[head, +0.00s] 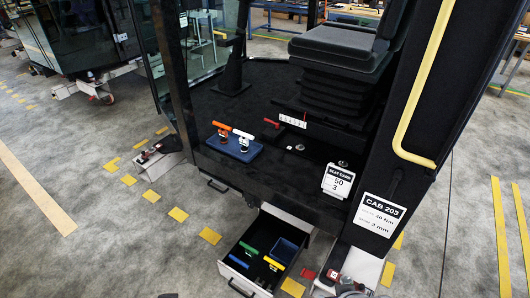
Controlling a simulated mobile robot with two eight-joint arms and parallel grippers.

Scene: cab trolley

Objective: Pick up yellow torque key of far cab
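The near cab carries a label (380,214) reading CAB 203. Its open drawer (232,280) holds a green bar-shaped piece (249,249), a yellow-orange one (274,263) and a blue one (239,261). A blue holder (233,149) on the cab floor carries T-handled tools with orange (221,126) and white-orange (243,134) handles. Another cab (75,35) stands farther off at upper left; no yellow key is discernible there. A dark tip at the bottom edge, perhaps my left gripper (168,296), and a grey part, perhaps my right gripper (350,290), are cut off; their fingers cannot be made out.
A blue bin (285,250) sits in the drawer. A seat (340,48) and a yellow grab rail (424,85) rise from the near cab. Red-and-black fittings (334,272) are at its base.

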